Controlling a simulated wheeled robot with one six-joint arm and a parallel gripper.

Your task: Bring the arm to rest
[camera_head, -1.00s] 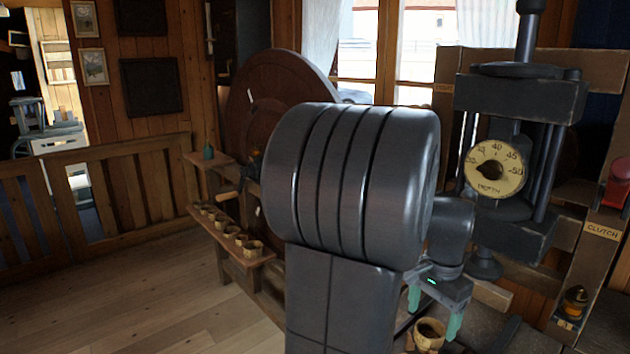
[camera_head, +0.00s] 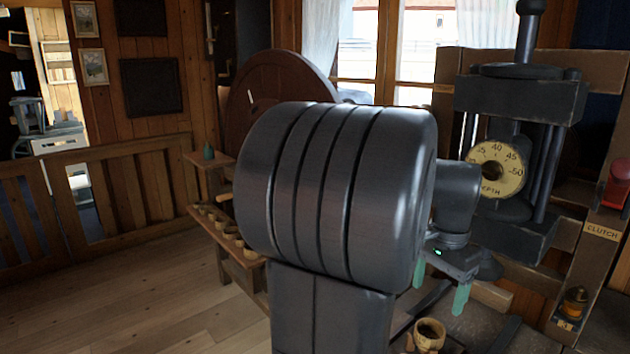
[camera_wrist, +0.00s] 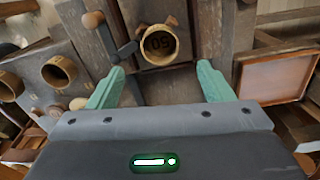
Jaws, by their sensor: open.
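My gripper (camera_head: 440,287) is open and empty, with its teal fingers pointing down. A turned wooden cup-like spool (camera_head: 429,333) stands below it, apart from the fingers. In the wrist view my gripper (camera_wrist: 162,75) has its fingers spread, and the spool (camera_wrist: 162,48) shows beyond and between them, with dark figures inside it. My own large dark arm links fill the middle of the head view and hide part of the bench behind.
A press with a depth dial (camera_head: 496,170) stands close to the right of my arm. A clutch post (camera_head: 592,255) is further right. Several wooden cups (camera_head: 230,231) sit on a low shelf at left. A large round wooden disc (camera_head: 262,90) stands behind. The floor at left is clear.

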